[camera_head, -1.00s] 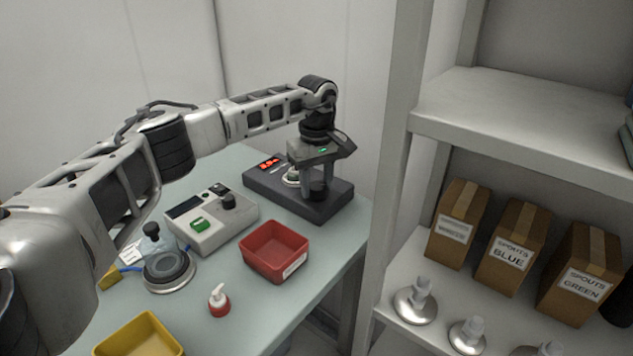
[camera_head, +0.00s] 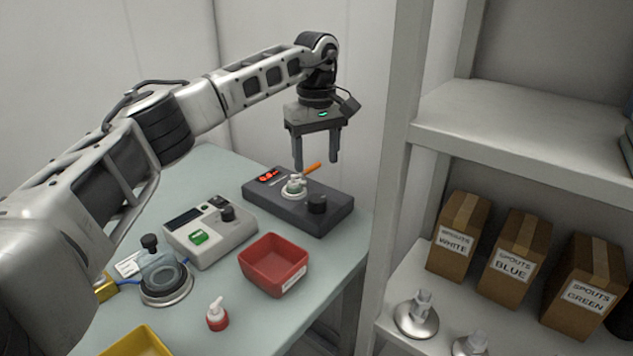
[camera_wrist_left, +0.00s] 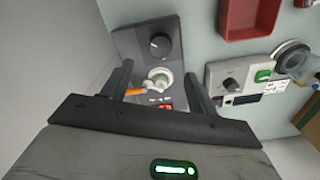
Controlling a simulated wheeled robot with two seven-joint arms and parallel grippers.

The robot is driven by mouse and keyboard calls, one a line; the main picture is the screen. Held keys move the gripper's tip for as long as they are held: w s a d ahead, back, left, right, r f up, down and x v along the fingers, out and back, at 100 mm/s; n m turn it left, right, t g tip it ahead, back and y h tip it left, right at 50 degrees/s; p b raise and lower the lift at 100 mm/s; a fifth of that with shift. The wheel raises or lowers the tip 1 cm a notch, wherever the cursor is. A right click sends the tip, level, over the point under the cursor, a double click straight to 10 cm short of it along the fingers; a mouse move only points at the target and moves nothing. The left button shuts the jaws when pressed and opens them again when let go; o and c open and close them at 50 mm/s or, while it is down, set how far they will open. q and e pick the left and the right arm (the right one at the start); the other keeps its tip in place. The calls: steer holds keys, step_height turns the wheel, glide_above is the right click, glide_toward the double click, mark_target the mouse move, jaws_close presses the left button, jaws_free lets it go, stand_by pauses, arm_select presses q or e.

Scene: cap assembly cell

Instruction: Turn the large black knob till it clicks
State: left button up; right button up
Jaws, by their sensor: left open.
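The large black knob (camera_head: 317,204) stands on the right part of a dark grey box (camera_head: 335,217) with a red lit display. It also shows in the left wrist view (camera_wrist_left: 160,44), beyond the fingertips. A small white spout piece (camera_head: 295,184) sits in a round seat beside the knob, with an orange stick (camera_head: 312,167) by it. My left gripper (camera_head: 316,165) is open, pointing down above the box, apart from the knob. In the left wrist view its fingers (camera_wrist_left: 160,82) stand either side of the spout, with nothing between them clearly gripped. My right gripper is out of view.
A light grey device (camera_head: 225,243) with a smaller black knob and green button stands left. A red tray (camera_head: 273,262), a red-and-white spout (camera_head: 217,315), a glass vessel (camera_head: 162,270) and a yellow tray (camera_head: 135,345) are nearer. A shelf with boxes (camera_head: 515,253) stands right.

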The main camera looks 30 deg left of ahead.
arm_select(q)
step_height(320, 180, up, 7)
steer(key=shift+f, duration=0.2)
steer(key=shift+f, duration=0.1)
stand_by(0.5)
